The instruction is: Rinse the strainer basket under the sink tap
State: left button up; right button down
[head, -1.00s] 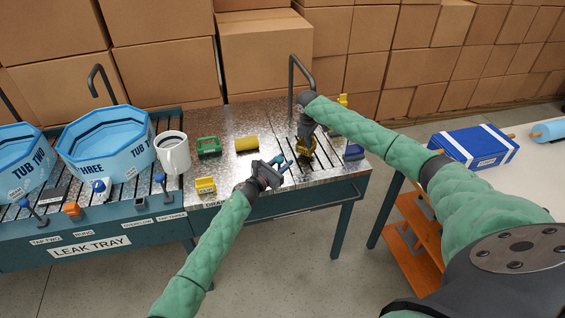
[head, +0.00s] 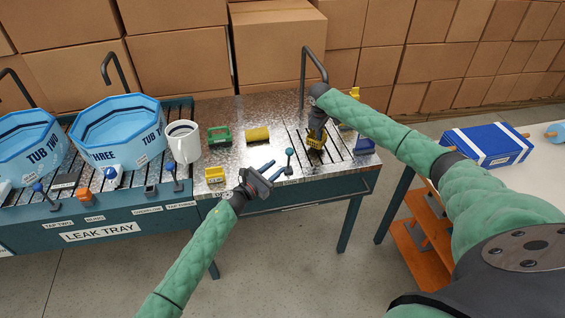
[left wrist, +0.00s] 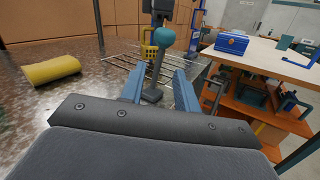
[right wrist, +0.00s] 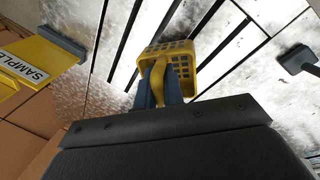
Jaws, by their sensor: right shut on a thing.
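My right gripper (right wrist: 160,95) is shut on the yellow strainer basket (right wrist: 182,60) by its handle. The basket also shows in the head view (head: 315,141), low over the slotted drain area beneath the dark sink tap (head: 304,78). I cannot make out any water stream. A lever with a teal ball knob (head: 289,153) stands upright at the front of the drain. My left gripper (head: 268,170) is open and empty, just left of the lever. In the left wrist view the lever's knob (left wrist: 165,39) shows ahead, between the lines of the two spread fingers.
A yellow roll (head: 257,135), a green holder (head: 219,135), a yellow clip box (head: 215,174) and a white mug (head: 184,142) stand left of the drain. Blue tubs (head: 118,125) are farther left. A blue box (head: 487,145) lies on the right table. Cartons line the back.

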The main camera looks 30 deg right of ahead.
pick_arm(q)
jog(key=shift+v, duration=1.2)
